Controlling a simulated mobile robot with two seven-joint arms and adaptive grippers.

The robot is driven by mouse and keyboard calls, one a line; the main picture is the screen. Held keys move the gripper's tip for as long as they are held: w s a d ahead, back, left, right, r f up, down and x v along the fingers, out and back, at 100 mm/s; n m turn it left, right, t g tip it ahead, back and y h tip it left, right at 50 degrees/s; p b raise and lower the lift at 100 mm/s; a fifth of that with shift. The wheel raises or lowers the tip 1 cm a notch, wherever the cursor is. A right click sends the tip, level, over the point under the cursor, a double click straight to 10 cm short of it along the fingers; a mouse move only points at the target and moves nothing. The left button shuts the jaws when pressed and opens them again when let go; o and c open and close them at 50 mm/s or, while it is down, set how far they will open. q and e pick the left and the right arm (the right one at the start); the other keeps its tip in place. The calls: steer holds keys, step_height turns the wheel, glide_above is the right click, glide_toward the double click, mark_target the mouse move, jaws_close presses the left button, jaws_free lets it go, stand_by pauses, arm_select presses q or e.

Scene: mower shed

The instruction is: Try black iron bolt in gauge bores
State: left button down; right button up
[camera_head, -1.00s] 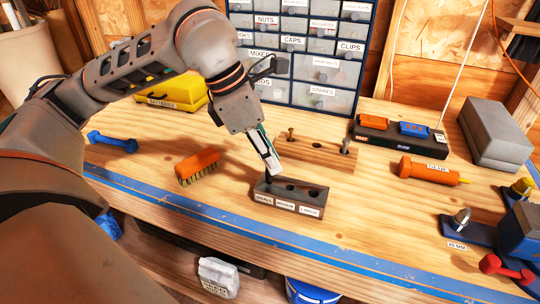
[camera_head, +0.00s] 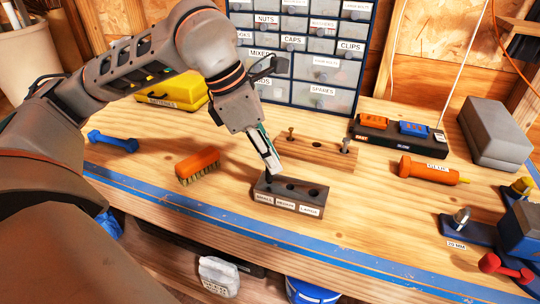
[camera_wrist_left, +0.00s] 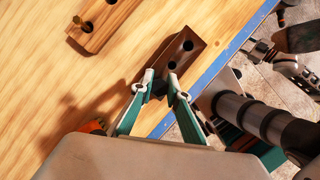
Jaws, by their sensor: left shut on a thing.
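The dark gauge block (camera_head: 263,196) stands on the bench with its labels, small, medium and large, facing the front. It also shows in the left wrist view (camera_wrist_left: 193,57), where two open bores are visible. My left gripper (camera_head: 270,167) is over the block's left end, at the small bore. It is shut on the black iron bolt (camera_wrist_left: 158,88), which is mostly hidden between the fingers. How deep the bolt sits in the small bore I cannot tell.
A wooden rack (camera_head: 316,151) with two bolts standing in it lies just behind the block. An orange brush (camera_head: 198,165) is to the left, an orange tube (camera_head: 430,170) to the right. The bench's blue front edge (camera_head: 240,225) is close.

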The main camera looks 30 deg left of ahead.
arm_select(q)
steer(key=shift+f, duration=0.3)
arm_select(e)
steer(key=shift+s+f, duration=0.1)
steer(key=shift+f, duration=0.15)
arm_select(q)
steer(key=shift+r, duration=0.35)
arm_select(e)
steer(key=shift+r, duration=0.5)
stand_by(1.2)
